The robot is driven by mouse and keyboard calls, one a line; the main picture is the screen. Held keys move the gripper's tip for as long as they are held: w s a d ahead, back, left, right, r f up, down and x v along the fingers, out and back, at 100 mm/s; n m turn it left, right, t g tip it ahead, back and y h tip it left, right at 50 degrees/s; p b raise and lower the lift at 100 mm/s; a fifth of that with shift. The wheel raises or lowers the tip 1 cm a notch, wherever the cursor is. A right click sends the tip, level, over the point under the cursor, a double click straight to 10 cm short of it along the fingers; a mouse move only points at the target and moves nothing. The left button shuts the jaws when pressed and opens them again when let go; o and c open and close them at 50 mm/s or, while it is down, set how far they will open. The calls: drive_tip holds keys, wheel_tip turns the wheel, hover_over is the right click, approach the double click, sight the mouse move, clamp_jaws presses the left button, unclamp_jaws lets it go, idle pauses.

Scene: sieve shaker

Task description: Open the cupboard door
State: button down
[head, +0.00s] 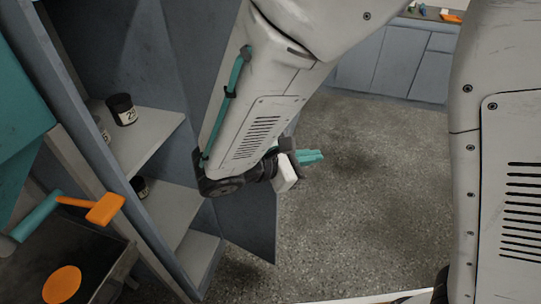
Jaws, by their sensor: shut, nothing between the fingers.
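The cupboard (95,75) stands at the left as a blue-grey frame with its front open and its shelves showing. Its blue-grey door (250,225) stands swung out to the right of the shelves, partly hidden behind my arm. My gripper (312,157), with teal fingers, is to the right of the door panel, over the open floor. Its fingers are shut and hold nothing. Whether any part of my wrist touches the door cannot be told from this view. No door handle shows.
Dark labelled jars (121,109) stand on the cupboard shelves. At the lower left is a dark machine with an orange-and-teal lever (105,208). Grey cabinets (385,65) line the back. The speckled floor (370,200) right of the door is clear.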

drive_tip(key=s+a+f+n+t+y, duration=0.1)
drive_tip(key=a+f+n+t+y, duration=0.1)
drive_tip(key=a+f+n+t, duration=0.45)
drive_tip(key=a+f+n+t+y, duration=0.2)
drive_tip(key=a+f+n+t, duration=0.15)
drive_tip(key=a, duration=0.55)
drive_tip(key=x, duration=1.3)
drive_tip(key=shift+d+g, duration=0.4)
drive_tip(key=shift+d, duration=0.2)
drive_tip(key=shift+w+r, duration=0.1)
drive_tip(key=shift+w, duration=0.1)
